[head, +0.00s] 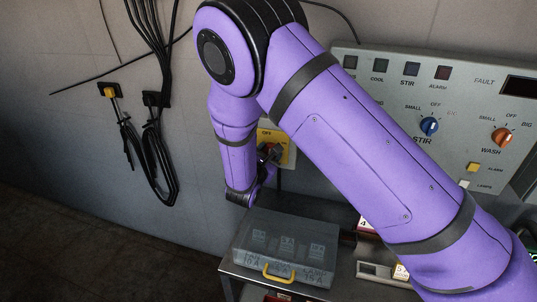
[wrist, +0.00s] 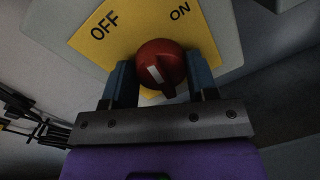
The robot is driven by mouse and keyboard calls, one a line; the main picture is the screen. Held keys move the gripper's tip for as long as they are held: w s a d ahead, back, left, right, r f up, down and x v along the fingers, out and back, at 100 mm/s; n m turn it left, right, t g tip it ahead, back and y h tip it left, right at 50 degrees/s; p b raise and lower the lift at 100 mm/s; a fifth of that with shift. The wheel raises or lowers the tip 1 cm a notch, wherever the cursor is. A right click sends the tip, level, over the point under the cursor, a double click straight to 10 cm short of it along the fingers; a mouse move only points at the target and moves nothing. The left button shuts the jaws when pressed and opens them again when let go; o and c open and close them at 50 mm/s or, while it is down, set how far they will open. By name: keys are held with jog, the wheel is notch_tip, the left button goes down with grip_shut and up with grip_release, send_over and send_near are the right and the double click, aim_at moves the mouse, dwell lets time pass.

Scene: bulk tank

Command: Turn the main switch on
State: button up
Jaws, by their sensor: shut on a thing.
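The main switch is a red rotary knob (wrist: 162,62) with a white mark, on a yellow plate (wrist: 88,30) lettered OFF on the left and ON on the right in the wrist view. The white mark sits on the knob's lower left face; which label the knob is set to I cannot tell. My gripper (wrist: 160,80) is shut on the knob, one blue-grey finger on each side. In the head view the yellow plate (head: 287,155) shows on the wall behind my arm. There my gripper and the knob are mostly dark and partly hidden.
A grey control panel (head: 390,105) with a blue STIR knob (head: 429,126) and an orange WASH knob (head: 502,137) stands at right. A grey case (head: 240,258) with a yellow handle sits on the shelf below the switch. Black cables (head: 158,150) hang on the wall at left.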

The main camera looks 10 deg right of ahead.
jog(key=m, duration=0.8)
jog(key=shift+d, duration=0.15)
jog(key=m+y, duration=0.1)
jog(key=m, duration=0.2)
jog(key=shift+s+m+y, duration=0.1)
jog(key=shift+m+y, duration=0.2)
jog(key=shift+m, duration=1.5)
jog(key=shift+f, duration=0.1)
jog(key=o, duration=0.9)
jog(key=v, duration=1)
jog(key=shift+s, duration=0.35)
